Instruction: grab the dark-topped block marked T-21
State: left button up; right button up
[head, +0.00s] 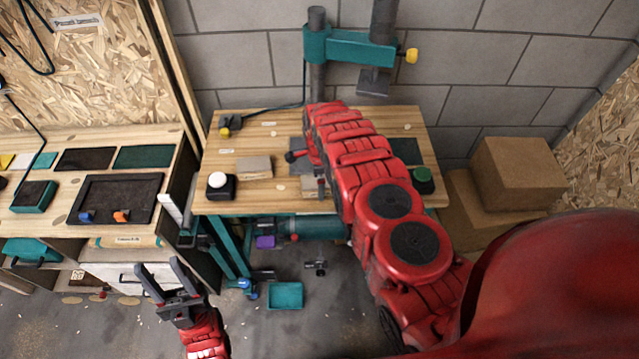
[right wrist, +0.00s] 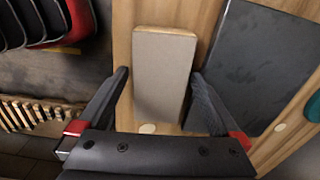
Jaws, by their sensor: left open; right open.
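No T-21 mark is readable on any block. A grey-brown-topped wooden block (right wrist: 163,75) lies between the spread fingers of my right gripper (right wrist: 163,85) in the right wrist view; contact is not clear. In the head view that block (head: 310,192) is at the table's front edge, partly hidden by my right arm, which largely hides the gripper too. A second grey-brown-topped block (head: 254,167) lies to its left on the table. My left gripper (head: 163,266) is open and empty, low at the left, away from the blocks.
The wooden table (head: 270,123) also carries a white-button box (head: 220,185) at left and a green-button box (head: 422,180) at right. A dark plate (right wrist: 262,70) lies beside the gripped-over block. Cardboard boxes (head: 515,175) stand right; a bench with a dark tray (head: 117,195) stands left.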

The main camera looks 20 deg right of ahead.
jog(key=shift+c, duration=0.2)
jog(key=c, duration=1.4)
jog(key=shift+r, duration=0.1)
